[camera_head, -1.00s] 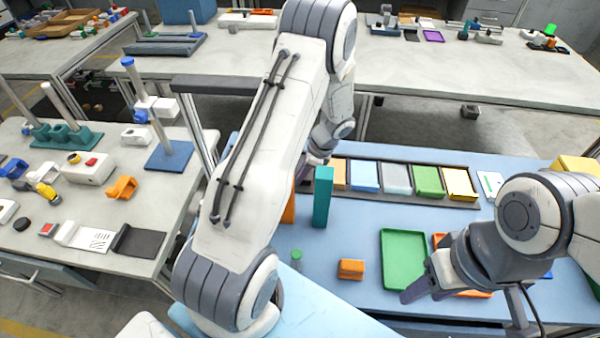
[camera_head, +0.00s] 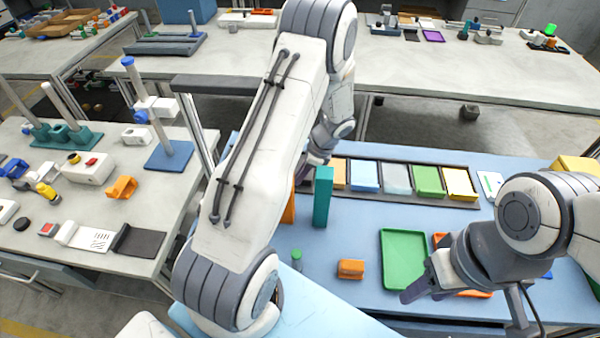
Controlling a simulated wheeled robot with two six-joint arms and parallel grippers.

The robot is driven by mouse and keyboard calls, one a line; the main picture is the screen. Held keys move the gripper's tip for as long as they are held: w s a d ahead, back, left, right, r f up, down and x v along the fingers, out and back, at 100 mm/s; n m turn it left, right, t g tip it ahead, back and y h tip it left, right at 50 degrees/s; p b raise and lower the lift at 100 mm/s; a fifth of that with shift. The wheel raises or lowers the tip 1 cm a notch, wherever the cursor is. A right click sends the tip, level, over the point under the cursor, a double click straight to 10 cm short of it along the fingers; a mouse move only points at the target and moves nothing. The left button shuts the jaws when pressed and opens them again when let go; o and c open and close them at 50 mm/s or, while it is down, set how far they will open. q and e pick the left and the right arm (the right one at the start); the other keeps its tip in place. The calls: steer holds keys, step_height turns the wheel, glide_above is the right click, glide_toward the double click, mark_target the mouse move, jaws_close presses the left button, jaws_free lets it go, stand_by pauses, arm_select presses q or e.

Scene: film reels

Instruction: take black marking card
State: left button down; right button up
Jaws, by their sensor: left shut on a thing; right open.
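My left gripper (camera_head: 312,172) is at the left end of a dark rack (camera_head: 420,198) of coloured cards. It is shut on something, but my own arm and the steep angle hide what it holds. The rack shows orange (camera_head: 338,176), blue (camera_head: 364,175), pale grey (camera_head: 396,178), green (camera_head: 428,181) and yellow (camera_head: 459,184) cards. No black marking card can be made out; the rack's left end is partly hidden. My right gripper (camera_head: 415,284) is open and empty, low beside a green tray (camera_head: 404,259).
A teal block (camera_head: 322,197) and an orange block (camera_head: 289,210) stand upright just in front of my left gripper. A small orange block (camera_head: 351,269) and a green-topped vial (camera_head: 296,259) are nearer. The blue tabletop (camera_head: 350,230) is clear between rack and tray.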

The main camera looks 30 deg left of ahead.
arm_select(q)
steer(key=shift+r, duration=0.1)
stand_by(0.7)
steer(key=shift+r, duration=0.6)
step_height(320, 180, up, 3)
steer(key=shift+r+b, duration=0.1)
steer(key=shift+b, duration=0.2)
steer(key=w+d+r, duration=0.1)
steer(key=d+r, duration=0.2)
steer(key=d, duration=0.2)
steer(key=w+d+r+b, duration=0.1)
steer(key=d+r, duration=0.2)
steer(key=d, duration=0.3)
steer(key=shift+d+r, duration=0.25)
steer(key=shift+d, duration=0.05)
steer(key=c, duration=1.5)
jaws_free()
jaws_close()
